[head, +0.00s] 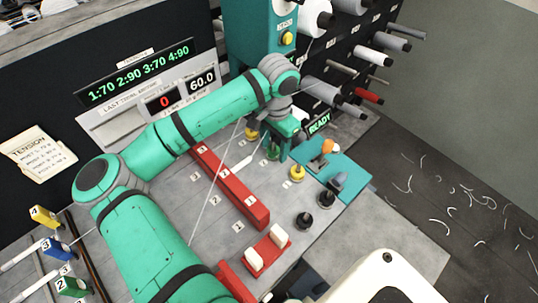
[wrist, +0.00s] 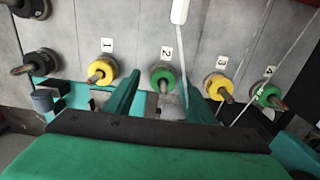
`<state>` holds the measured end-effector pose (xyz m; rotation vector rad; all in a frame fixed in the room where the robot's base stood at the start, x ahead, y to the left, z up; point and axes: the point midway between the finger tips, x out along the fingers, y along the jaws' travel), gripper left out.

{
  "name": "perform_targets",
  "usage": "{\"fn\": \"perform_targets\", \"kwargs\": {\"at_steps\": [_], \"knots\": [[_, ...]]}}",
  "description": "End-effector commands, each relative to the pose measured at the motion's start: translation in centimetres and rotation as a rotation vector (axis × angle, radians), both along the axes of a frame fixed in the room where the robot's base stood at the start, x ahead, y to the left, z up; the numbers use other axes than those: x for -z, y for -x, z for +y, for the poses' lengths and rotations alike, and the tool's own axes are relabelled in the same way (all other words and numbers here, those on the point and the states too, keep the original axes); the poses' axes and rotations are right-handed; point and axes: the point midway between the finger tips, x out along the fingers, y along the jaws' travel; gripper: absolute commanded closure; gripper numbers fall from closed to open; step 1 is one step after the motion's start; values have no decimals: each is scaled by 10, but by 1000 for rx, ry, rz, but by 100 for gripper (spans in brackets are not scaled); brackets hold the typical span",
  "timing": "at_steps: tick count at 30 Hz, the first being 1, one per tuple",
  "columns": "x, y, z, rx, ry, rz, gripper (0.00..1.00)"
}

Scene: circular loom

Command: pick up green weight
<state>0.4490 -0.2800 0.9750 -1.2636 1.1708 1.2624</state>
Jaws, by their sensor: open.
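A green weight (wrist: 163,78) with a dark peg stands by label 2 in the wrist view. In the head view it shows partly behind my gripper as a green disc (head: 273,153). My gripper (wrist: 161,83) is open, with one finger on either side of this weight in the picture and nothing held. I cannot tell how far the fingers are above it. A second green weight (wrist: 268,96) stands by label 4, to the right of my gripper. In the head view my gripper (head: 287,143) points down near the row of weights.
Yellow weights stand by label 1 (wrist: 102,70) and label 3 (wrist: 218,87), flanking the gripper. Black weights (head: 304,220) stand nearer the front. A teal mat (head: 345,190) with small items lies right. A red bar (head: 232,190) runs left of the weights; a thin thread crosses nearby.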

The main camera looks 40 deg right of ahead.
Motion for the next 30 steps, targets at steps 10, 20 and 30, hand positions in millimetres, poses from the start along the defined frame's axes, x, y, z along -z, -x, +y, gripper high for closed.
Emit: {"fn": "perform_targets", "kwargs": {"at_steps": [10,20,30], "knots": [[4,-1,1,-3,0,-1,62],[4,-2,2,-5,0,-1,94],[-26,-2,1,-3,3,-3,94]]}}
